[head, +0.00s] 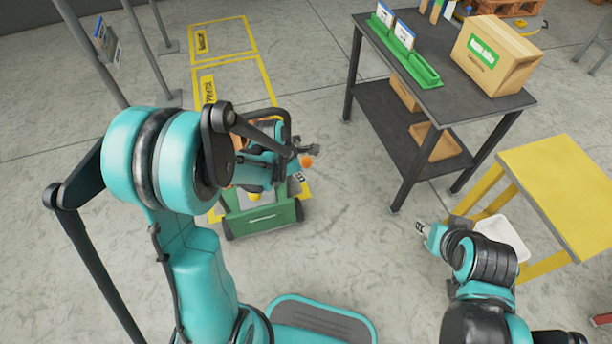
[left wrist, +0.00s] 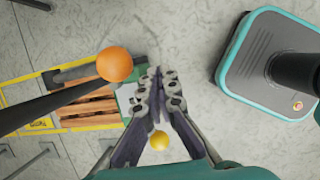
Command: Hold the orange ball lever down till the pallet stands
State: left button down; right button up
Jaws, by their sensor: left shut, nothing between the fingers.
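The orange ball (head: 306,160) is on the end of a dark lever bar, which shows in the left wrist view (left wrist: 48,108). The ball also shows there (left wrist: 115,64). My left gripper (head: 302,148) is shut and empty. Its fingertips (left wrist: 160,82) appear right beside the ball, with a gap between them in the left wrist view. The wooden pallet (left wrist: 92,98) shows as brown slats within the green and yellow frame (head: 262,218); my left arm hides most of it in the head view. My right gripper (head: 422,228) is at lower right, too small to judge.
A yellow ball (left wrist: 159,141) shows between my left fingers, farther off. A dark table (head: 450,100) with a carton (head: 495,55) and green rack stands at upper right. A yellow table (head: 565,185) is at right. The floor between frame and dark table is clear.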

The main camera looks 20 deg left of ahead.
pick_arm(q)
jog(key=s+r+p, duration=0.3)
jog(key=s+r, duration=0.3)
jog(key=r, duration=0.1)
jog(key=shift+d+r+p, duration=0.15)
jog(key=shift+r+p, duration=0.1)
jog(key=shift+p, duration=0.05)
dwell(0.5)
jog(key=s+r+m+t+y, duration=0.1)
jog(key=s+r+m, duration=0.3)
jog(key=m, duration=0.8)
jog(key=s+r+m+t+y, duration=0.1)
jog(key=s+r+m+t, duration=0.2)
jog(key=r+m, duration=0.5)
jog(key=shift+s+a+m+y, duration=0.4)
jog(key=shift+s+m, duration=0.45)
jog(key=shift+m, duration=1.45)
jog(key=shift+a, duration=0.1)
